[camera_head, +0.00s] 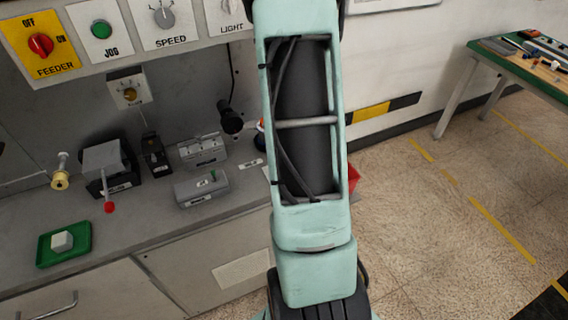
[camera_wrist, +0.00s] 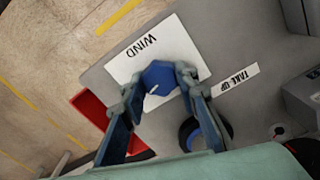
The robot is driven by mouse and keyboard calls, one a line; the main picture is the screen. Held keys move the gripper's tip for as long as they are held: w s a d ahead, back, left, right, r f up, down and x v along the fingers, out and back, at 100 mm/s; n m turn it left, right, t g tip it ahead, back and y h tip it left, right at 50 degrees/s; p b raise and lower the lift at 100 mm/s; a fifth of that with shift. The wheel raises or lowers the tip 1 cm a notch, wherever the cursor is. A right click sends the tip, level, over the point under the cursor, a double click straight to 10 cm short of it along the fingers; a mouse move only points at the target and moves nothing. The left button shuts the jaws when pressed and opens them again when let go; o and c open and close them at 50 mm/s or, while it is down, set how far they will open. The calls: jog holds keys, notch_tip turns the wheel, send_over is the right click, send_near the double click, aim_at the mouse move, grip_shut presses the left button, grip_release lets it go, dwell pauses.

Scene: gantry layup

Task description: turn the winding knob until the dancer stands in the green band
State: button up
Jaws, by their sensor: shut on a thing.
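In the wrist view, the blue winding knob (camera_wrist: 158,76) sits on a white plate marked WIND (camera_wrist: 188,45), with a short white line on its face. My gripper (camera_wrist: 160,84) is shut on the knob, one finger on each side of it. In the head view my arm covers the knob and the gripper. I cannot make out a dancer or its green band for certain in either view.
A TAKE-UP label (camera_wrist: 236,88) and a dark ring-shaped part (camera_wrist: 222,130) lie beside the knob. A red bin (camera_wrist: 90,103) is close by. The bench (camera_head: 130,235) carries several fixtures and a green tray (camera_head: 81,254). Open floor (camera_head: 430,250) lies right.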

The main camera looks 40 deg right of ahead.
jog(key=shift+m, duration=0.4)
jog(key=o, duration=1.1)
jog(key=shift+o, duration=0.2)
jog(key=shift+r, duration=0.1)
notch_tip(320, 180, up, 12)
